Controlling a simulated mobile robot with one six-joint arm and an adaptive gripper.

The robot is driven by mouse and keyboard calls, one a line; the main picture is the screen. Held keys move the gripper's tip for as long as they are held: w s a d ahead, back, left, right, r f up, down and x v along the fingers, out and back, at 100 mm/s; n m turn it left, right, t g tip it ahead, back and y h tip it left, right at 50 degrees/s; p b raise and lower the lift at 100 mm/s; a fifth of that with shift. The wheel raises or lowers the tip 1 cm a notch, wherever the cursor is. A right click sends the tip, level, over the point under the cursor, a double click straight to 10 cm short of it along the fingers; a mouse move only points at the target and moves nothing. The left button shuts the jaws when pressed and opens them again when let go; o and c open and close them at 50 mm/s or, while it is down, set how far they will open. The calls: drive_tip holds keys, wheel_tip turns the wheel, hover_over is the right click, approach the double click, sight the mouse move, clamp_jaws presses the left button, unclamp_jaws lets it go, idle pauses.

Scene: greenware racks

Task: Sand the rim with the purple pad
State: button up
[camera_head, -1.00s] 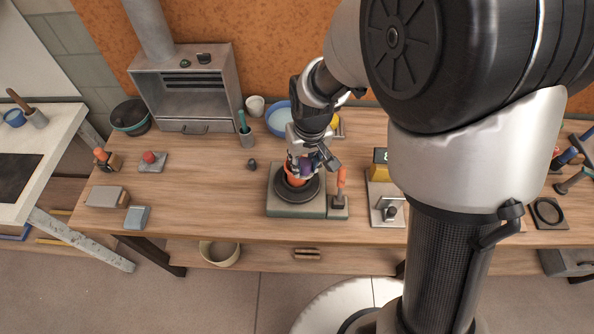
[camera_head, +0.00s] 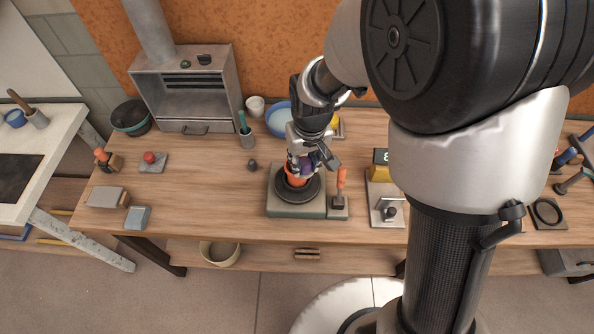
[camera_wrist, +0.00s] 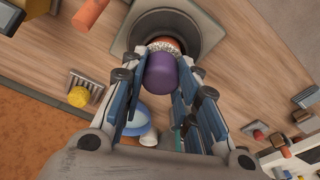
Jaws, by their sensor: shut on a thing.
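My gripper (camera_head: 301,158) is above the dark round turntable in the middle of the bench. The wrist view shows its fingers (camera_wrist: 172,85) shut on the purple pad (camera_wrist: 174,77), one on each side. The pad also shows in the head view (camera_head: 305,165). Just beyond it is an orange cup (camera_wrist: 163,46) with a pale, speckled rim, standing on the dark wheel (camera_wrist: 190,22); the cup shows in the head view too (camera_head: 294,179). The pad overlaps the near side of the rim in the wrist view. I cannot tell whether they touch.
The wheel's grey-green base (camera_head: 291,211) has an orange-handled lever (camera_head: 341,184) at its right. A yellow device (camera_head: 380,168) and a metal plate (camera_head: 388,217) stand further right.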

drive_tip(key=shift+r+p, duration=2.35)
drive_tip(key=shift+r, duration=1)
drive_tip(key=shift+f, duration=0.1)
